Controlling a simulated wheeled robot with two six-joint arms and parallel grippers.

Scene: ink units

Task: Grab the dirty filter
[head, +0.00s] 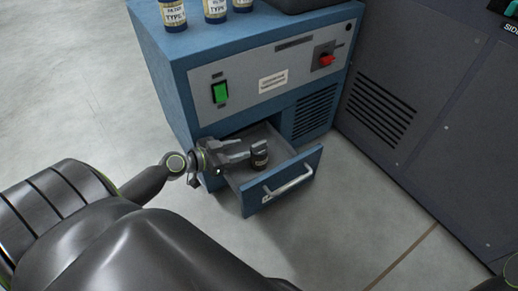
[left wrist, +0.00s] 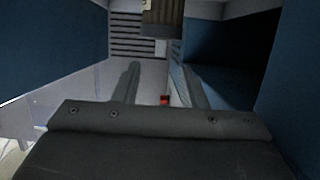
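The dirty filter (head: 259,154) is a small dark cylinder with a pale label band. It stands upright in the open drawer (head: 290,187) of the blue unit. My left gripper (head: 245,150) reaches in over the drawer from the left, its fingers close beside the filter. In the left wrist view the two fingers of the left gripper (left wrist: 160,78) are spread with a gap between them. A brown ribbed thing, likely the filter (left wrist: 163,17), shows at the top edge, beyond the fingertips. My right gripper is not in view.
The blue unit (head: 181,88) has a green switch (head: 220,92) and a red knob (head: 327,60). Several labelled filter jars (head: 215,10) stand on its top. A dark grey cabinet (head: 425,100) is at the right. Drawer walls are close around the left gripper. The floor in front is clear.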

